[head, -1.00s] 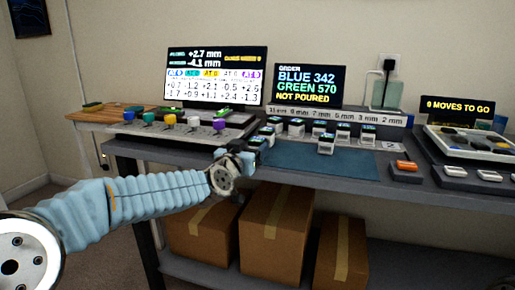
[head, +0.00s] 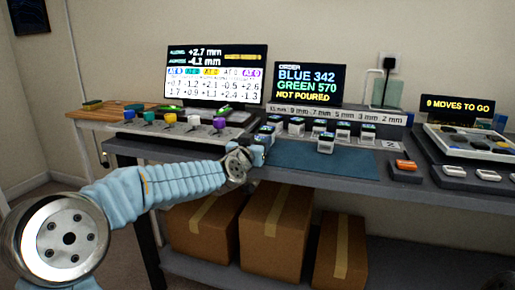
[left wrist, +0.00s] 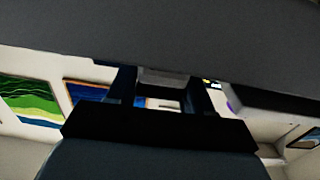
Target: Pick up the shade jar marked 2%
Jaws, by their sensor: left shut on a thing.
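Several small white shade jars with dark tops stand on the bench in the head view, most in a row below the millimetre labels, such as this jar (head: 367,133). One jar (head: 325,140) stands in front of the row at the back edge of the blue mat. The jars' own marks are too small to read. My left gripper (head: 261,147) is at the left end of the jars, by the mat's left edge. It is shut on a pale thing (left wrist: 162,77), seen between its fingers in the left wrist view and apparently a jar. My right gripper is not in view.
The blue mat (head: 310,158) is mostly bare. Several coloured-top pots (head: 194,122) stand on a pale tray at left. An orange-topped block (head: 405,168) and a scale-like tray (head: 470,138) are at right. Screens stand behind. Cardboard boxes (head: 275,235) sit below the bench.

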